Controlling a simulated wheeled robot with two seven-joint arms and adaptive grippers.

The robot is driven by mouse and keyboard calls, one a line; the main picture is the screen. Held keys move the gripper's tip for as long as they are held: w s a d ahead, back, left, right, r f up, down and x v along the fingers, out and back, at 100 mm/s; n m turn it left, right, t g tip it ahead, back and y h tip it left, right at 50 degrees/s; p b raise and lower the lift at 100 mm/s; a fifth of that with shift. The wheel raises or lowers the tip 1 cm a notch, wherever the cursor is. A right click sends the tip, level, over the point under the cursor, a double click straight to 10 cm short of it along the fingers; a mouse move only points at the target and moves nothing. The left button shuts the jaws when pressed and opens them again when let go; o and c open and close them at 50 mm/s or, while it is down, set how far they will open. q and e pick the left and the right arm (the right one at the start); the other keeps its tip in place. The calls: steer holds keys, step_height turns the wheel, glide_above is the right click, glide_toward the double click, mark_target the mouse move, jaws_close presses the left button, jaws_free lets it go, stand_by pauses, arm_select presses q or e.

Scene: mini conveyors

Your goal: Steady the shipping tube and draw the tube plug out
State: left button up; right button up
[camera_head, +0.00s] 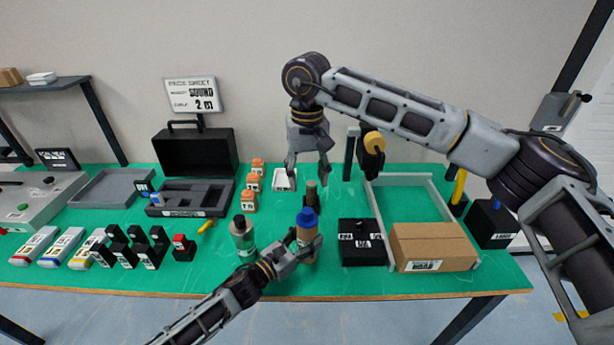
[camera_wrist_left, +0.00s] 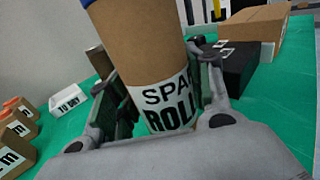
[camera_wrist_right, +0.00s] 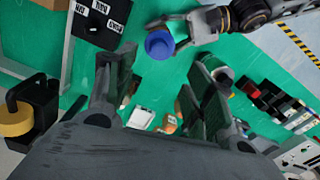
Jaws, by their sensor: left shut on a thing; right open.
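The shipping tube (camera_head: 306,236) is a brown cardboard cylinder standing upright near the table's front. The left wrist view shows its white label (camera_wrist_left: 160,108) with black print. The blue tube plug (camera_head: 307,217) sits in its top; it also shows from above in the right wrist view (camera_wrist_right: 160,44). My left gripper (camera_head: 302,246) is shut around the tube, one finger on each side. My right gripper (camera_head: 308,180) points down, open and empty, behind and above the plug. The plug lies beyond its fingers (camera_wrist_right: 160,88) in the right wrist view.
A black box (camera_head: 361,243) and a cardboard carton (camera_head: 432,246) are to the right. Orange-topped blocks (camera_head: 249,201) and an open black case (camera_head: 195,155) are left.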

arm_select(q)
steer(key=shift+s+f, duration=0.1)
steer(key=shift+f, duration=0.25)
arm_select(e)
steer(key=shift+f, duration=0.15)
